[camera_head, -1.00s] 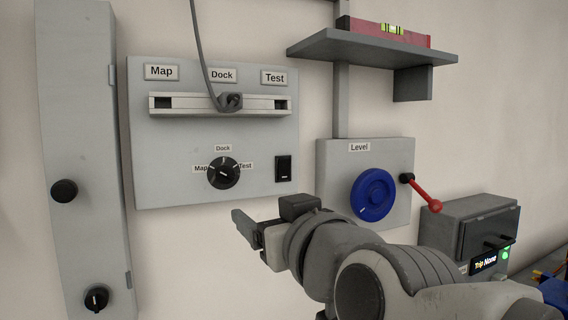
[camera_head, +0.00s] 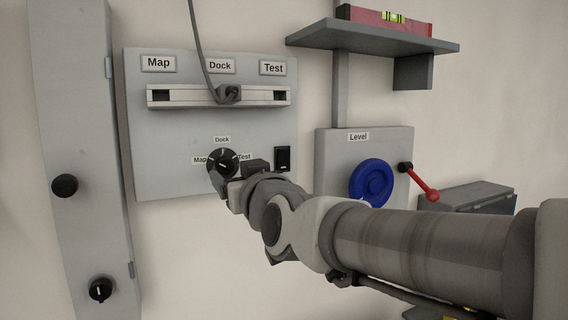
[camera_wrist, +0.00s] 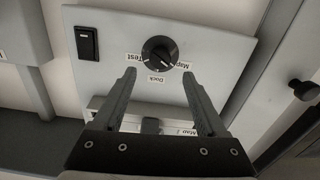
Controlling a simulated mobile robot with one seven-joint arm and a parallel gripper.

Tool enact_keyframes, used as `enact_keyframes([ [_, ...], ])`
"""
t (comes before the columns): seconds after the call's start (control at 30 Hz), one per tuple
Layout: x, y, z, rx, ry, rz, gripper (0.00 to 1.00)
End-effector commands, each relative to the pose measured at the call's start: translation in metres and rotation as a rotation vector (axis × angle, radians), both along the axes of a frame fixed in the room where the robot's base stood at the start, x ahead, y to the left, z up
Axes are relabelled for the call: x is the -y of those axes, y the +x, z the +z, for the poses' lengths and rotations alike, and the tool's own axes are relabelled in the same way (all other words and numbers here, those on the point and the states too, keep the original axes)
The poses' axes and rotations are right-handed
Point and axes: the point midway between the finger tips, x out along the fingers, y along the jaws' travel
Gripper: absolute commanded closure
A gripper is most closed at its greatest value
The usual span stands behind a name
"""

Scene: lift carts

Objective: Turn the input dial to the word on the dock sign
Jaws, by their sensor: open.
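The input dial (camera_head: 222,163) is a round black knob on a grey wall panel (camera_head: 150,130), with Map at its left, Dock above and Test at its right. Above it are larger signs, Map (camera_head: 158,64), Dock (camera_head: 220,65) and Test (camera_head: 272,68). In the wrist view the dial (camera_wrist: 160,54) appears upside down; a pale mark shows on its face toward Map and Dock, but its exact setting is unclear. My gripper (camera_wrist: 158,76) is open and empty, its fingers pointing toward the dial from either side, not visibly gripping it. In the head view my gripper (camera_head: 230,184) partly covers the dial's lower right.
A slotted rail (camera_head: 180,97) with a cable plug (camera_head: 228,94) under the Dock sign is above the dial. A black rocker switch (camera_head: 282,159) is right of it. Further right are a blue wheel (camera_head: 371,183), a red lever (camera_head: 422,184) and a shelf (camera_head: 370,46).

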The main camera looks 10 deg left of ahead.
Motion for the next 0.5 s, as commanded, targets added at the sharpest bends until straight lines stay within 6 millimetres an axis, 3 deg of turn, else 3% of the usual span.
enact_keyframes([
  [0.2,-0.019,0.029,0.000,0.000,-0.002,0.001,0.26],
  [0.5,-0.032,0.051,0.001,0.001,-0.001,0.000,0.26],
])
